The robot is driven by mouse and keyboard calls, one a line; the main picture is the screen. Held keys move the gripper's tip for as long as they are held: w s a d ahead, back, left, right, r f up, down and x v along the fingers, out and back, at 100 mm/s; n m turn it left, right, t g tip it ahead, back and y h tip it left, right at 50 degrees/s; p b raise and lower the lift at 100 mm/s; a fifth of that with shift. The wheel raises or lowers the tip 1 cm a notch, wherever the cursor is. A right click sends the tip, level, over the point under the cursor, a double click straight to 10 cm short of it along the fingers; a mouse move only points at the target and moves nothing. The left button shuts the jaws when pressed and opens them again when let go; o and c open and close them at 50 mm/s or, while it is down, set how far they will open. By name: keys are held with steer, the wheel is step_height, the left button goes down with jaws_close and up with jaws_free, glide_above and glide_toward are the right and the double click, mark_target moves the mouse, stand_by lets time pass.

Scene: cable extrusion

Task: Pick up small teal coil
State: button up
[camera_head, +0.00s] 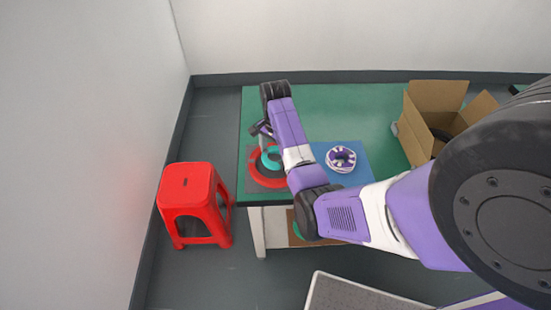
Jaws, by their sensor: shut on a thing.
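The small teal coil (271,160) shows at the left end of the green table, partly hidden by my arm. It appears over or inside a larger red coil (256,170), and I cannot tell whether it is lifted clear. My gripper (266,144) points down at the teal coil and is shut on it; the fingertips are small and partly hidden.
The red coil lies on a grey mat (280,184). A white and purple coil (341,159) lies on a blue mat (362,174). An open cardboard box (424,146) stands on the green table (350,105) at right. A red stool (190,190) stands left.

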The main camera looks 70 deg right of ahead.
step_height(320, 180, up, 16)
steer(key=p, duration=0.5)
steer(key=shift+d+r, duration=0.15)
